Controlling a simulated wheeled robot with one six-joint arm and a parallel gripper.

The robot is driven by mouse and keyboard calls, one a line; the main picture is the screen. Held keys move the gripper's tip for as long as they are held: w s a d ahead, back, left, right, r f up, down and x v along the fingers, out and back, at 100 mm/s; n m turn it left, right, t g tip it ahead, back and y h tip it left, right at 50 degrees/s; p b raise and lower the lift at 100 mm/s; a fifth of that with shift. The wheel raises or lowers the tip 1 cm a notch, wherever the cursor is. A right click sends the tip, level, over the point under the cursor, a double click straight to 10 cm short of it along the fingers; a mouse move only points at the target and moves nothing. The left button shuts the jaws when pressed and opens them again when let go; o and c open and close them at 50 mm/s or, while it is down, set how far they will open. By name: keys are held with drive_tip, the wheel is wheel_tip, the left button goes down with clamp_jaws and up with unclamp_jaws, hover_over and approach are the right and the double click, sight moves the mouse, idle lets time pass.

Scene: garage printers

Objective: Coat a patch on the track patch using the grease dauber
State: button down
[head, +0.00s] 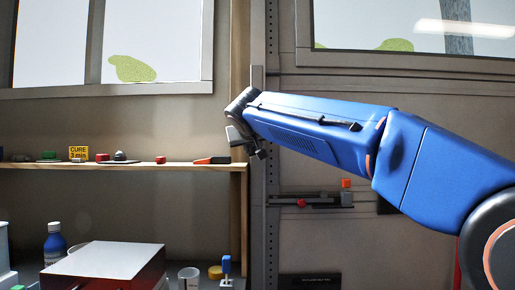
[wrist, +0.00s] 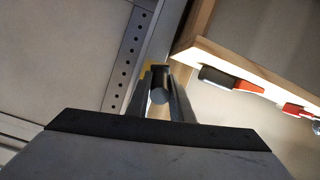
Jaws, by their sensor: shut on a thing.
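My gripper (head: 246,140) is raised in front of the wall at the right end of the wooden shelf. In the wrist view my gripper (wrist: 160,82) is shut on a dark cylinder with a round grey end, taken as the grease dauber (wrist: 158,96). A bit of yellow shows beyond it. The dauber cannot be made out in the head view. A perforated upright metal track (head: 271,100) stands just right of my gripper; it also shows in the wrist view (wrist: 128,62), left of the fingers. No marked patch can be told apart on it.
The wooden shelf (head: 130,166) holds an orange-and-black tool (head: 212,160), red items and a cure sign (head: 78,153). A small rail with red and orange blocks (head: 346,184) is at right. Below are a blue bottle (head: 55,243), a box (head: 110,262) and a cup (head: 189,278).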

drive_tip(key=shift+w+a, duration=0.1)
drive_tip(key=shift+a, duration=0.2)
drive_tip(key=shift+f, duration=0.1)
drive_tip(key=s, duration=0.6)
idle(0.4)
drive_tip(key=s, duration=0.3)
idle(0.5)
idle(0.5)
